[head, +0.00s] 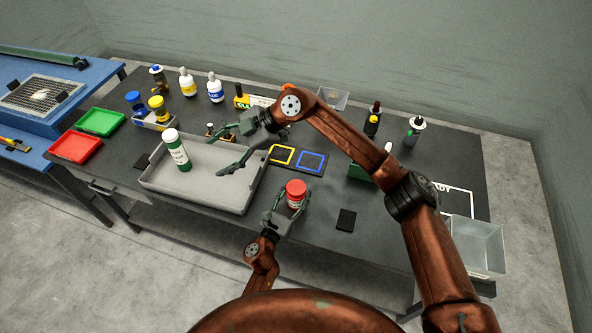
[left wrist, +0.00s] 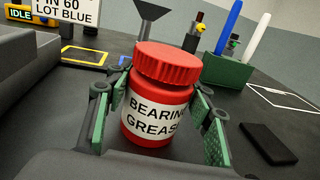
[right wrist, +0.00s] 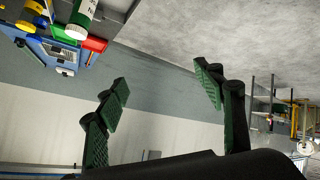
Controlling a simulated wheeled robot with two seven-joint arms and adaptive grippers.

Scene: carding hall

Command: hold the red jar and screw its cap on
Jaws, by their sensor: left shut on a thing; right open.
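The red jar (head: 295,199) stands upright on the dark table, right of the grey tray. In the left wrist view the jar (left wrist: 152,118) has a "BEARING GREASE" label, and its ribbed red cap (left wrist: 167,64) sits on top. I cannot tell how far the cap is screwed down. My left gripper (head: 289,206) is shut around the jar's body, one finger on each side below the cap. My right gripper (head: 221,154) is open and empty above the tray, left of and beyond the jar. In the right wrist view the right gripper (right wrist: 163,84) has nothing between its fingers.
The grey tray (head: 205,196) holds a white-and-green bottle (head: 176,150). Several bottles stand along the back. A dark pad (head: 346,219) lies right of the jar, and a clear bin (head: 478,247) is at the right edge. My right arm crosses above the table.

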